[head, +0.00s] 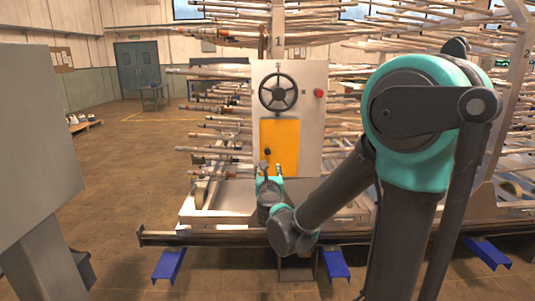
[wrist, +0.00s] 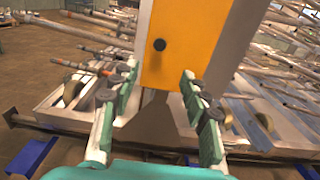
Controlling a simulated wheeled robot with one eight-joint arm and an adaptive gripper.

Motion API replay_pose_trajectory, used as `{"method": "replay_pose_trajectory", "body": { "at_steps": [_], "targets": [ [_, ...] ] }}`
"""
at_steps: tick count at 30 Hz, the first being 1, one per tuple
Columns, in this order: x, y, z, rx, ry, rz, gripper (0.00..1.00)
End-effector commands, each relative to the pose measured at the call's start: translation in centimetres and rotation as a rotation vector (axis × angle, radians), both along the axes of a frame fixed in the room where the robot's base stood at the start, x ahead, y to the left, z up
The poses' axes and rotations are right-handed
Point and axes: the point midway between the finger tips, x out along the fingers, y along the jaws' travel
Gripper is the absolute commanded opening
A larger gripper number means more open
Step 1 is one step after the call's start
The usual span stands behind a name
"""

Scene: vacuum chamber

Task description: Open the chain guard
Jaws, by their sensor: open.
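The chain guard looks to be the yellow-orange panel (head: 280,142) on the front of the pale upright cabinet (head: 308,115), below a dark handwheel. It is flat against the cabinet and looks closed. A small dark round knob (head: 267,152) sits on its left part. In the wrist view the panel (wrist: 185,45) fills the upper middle, with the knob (wrist: 159,45) near its left edge. My gripper (head: 268,172) is in front of the panel's lower part. In the wrist view my gripper (wrist: 158,82) is open and empty, its fingers apart below the knob, not touching it.
A handwheel (head: 278,93) and a red button (head: 319,93) are on the cabinet above. Racks of long rods (head: 220,110) stand on both sides. A low rail (head: 200,238) with blue supports (head: 169,264) crosses in front. A grey panel (head: 40,140) stands close at left.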

Motion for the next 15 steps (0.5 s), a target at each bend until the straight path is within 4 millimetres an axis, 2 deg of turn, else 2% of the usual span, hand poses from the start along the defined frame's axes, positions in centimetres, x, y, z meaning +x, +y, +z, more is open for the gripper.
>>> {"method": "replay_pose_trajectory", "body": {
  "at_steps": [5, 15],
  "targets": [
    [2.2, -0.1, 0.0, 0.001, 0.000, -0.003, 0.46],
    [8.9, -0.1, 0.0, -0.002, 0.000, -0.003, 0.46]
  ]
}}
